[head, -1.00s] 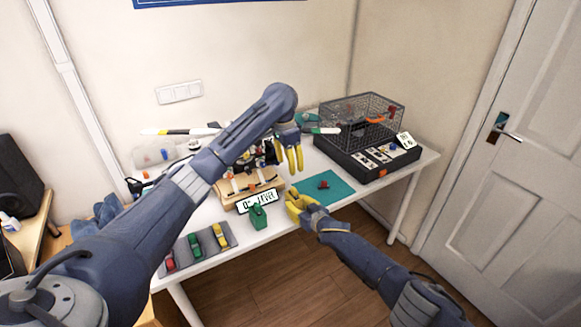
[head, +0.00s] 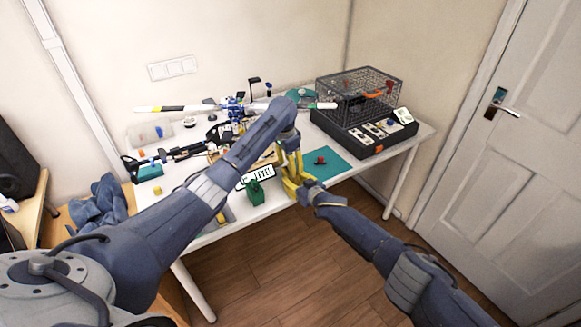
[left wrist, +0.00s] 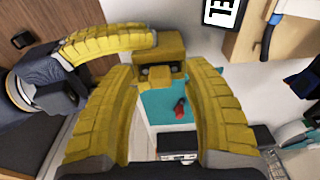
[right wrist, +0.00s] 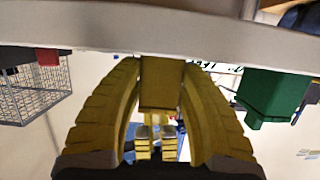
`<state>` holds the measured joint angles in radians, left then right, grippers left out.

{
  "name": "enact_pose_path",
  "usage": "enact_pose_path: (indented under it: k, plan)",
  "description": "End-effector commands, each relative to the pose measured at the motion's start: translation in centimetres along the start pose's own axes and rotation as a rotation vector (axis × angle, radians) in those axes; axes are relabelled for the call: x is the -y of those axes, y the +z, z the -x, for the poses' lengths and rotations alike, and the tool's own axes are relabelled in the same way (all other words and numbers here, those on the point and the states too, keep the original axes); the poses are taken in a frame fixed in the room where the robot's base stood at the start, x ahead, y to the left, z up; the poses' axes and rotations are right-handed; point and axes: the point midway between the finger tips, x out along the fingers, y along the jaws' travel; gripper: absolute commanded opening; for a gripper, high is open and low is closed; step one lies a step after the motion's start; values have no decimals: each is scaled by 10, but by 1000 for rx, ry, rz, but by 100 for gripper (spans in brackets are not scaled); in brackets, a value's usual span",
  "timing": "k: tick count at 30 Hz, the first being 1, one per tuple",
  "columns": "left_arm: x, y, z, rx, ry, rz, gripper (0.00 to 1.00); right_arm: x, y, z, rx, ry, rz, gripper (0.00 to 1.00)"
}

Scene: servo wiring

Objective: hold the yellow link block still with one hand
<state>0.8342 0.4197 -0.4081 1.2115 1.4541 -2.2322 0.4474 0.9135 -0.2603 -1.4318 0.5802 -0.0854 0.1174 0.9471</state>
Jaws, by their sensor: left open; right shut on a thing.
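The yellow link block (left wrist: 159,48) is in the middle of the left wrist view, with dark openings on its near face. My right gripper (right wrist: 160,88) is shut on it, and the block fills the gap between its fingers. In the head view my right gripper (head: 293,188) is near the table's front edge. My left gripper (head: 289,158) is just above it there. In the left wrist view my left gripper (left wrist: 165,72) is open, its fingertips close to either side of the block; I cannot tell whether they touch it. Yellow fingers hide the block in the head view.
A green block (head: 255,192) stands at the front edge by a lettered plate (head: 256,176). A teal mat (head: 330,168) carries a small red part (head: 320,160). A wire cage on a black box (head: 362,128) is at the right. My left arm covers the table's front left.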

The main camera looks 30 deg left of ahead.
Motion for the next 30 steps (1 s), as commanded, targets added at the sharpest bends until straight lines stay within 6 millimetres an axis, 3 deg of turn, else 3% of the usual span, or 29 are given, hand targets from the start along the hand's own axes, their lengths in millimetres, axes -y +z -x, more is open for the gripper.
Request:
enact_pose_path:
  k: [16, 27, 30]
  plan:
    - [0, 0, -10, 0, -1, 0, 50, 1, 0, 0, 0, -1, 0, 9]
    - [0, 0, -10, 0, -1, -1, 7, 1, 0, 0, 0, -1, 0, 9]
    - [0, 0, -10, 0, -1, -1, 0, 1, 0, 0, 0, -1, 0, 9]
